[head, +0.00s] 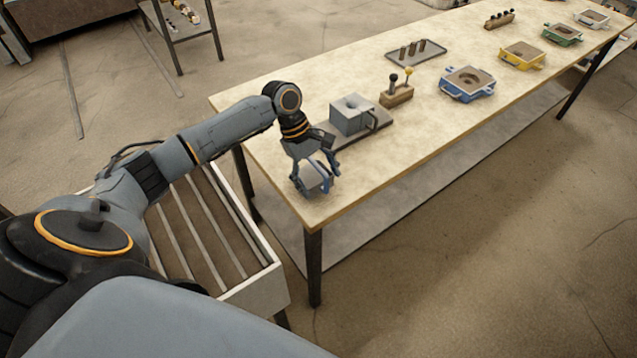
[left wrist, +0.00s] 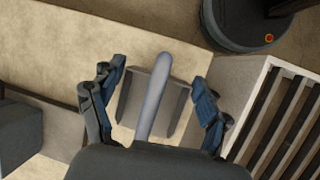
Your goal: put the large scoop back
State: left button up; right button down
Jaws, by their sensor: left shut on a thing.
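The large scoop (head: 318,179) is grey with a broad pan. My left gripper (head: 315,176) is shut on it and holds it at the near left corner of the table. In the left wrist view, the scoop's rounded grey handle (left wrist: 154,100) runs between the two fingers of the gripper (left wrist: 161,100), with the flat pan beyond it. I cannot tell whether the scoop touches the tabletop. My right gripper is not in view.
A grey block with a funnel-like hollow (head: 352,113) stands on a dark plate just behind the gripper. A wooden holder with two knobbed rods (head: 397,94) and a blue-grey mould box (head: 467,82) stand further right. A slatted white bin (head: 262,285) is beside the table.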

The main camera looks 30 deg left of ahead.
pick_arm(q)
notch_tip(320, 180, down, 2)
jog(key=shift+f, duration=0.1)
jog(key=o, duration=1.4)
jog(key=shift+s+f, duration=0.1)
jog(key=v, duration=1.2)
jog(key=shift+b, duration=0.35)
